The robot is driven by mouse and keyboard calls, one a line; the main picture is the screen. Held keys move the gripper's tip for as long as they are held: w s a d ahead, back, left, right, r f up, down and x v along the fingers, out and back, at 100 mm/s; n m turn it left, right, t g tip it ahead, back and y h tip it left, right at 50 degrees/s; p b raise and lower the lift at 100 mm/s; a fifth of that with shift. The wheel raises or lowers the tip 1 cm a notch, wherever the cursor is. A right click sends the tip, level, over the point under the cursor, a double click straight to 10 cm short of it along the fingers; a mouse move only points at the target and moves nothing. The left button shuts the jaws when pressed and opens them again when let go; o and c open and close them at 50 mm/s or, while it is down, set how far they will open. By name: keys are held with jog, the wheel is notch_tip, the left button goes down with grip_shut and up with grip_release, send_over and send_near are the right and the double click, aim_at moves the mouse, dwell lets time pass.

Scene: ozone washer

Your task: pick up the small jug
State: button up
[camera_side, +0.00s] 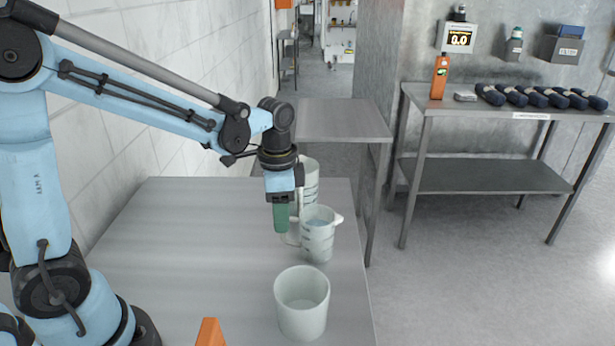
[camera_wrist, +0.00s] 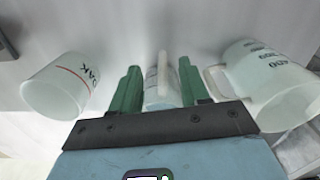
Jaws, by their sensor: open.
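The small jug (camera_side: 318,245) is a clear, pale measuring jug standing upright on the steel table, its spout toward the right. My gripper (camera_side: 281,228) points down with green fingers just left of the small jug, at its handle side. In the wrist view the green fingers (camera_wrist: 160,68) are apart, with the small jug (camera_wrist: 152,92) and its upright handle showing between them. I cannot tell whether a finger touches the handle. A larger jug (camera_side: 311,183) stands behind, partly hidden by my wrist; it also shows at the right in the wrist view (camera_wrist: 268,82).
A pale cup (camera_side: 302,310) stands in front of the small jug; it shows at the left in the wrist view (camera_wrist: 60,88). An orange object (camera_side: 210,333) is at the near edge. The left of the steel table (camera_side: 190,240) is clear.

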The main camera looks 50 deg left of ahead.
jog(key=shift+w+f, duration=0.15)
jog(key=shift+f, duration=2.45)
jog(key=shift+c, duration=0.3)
grip_shut()
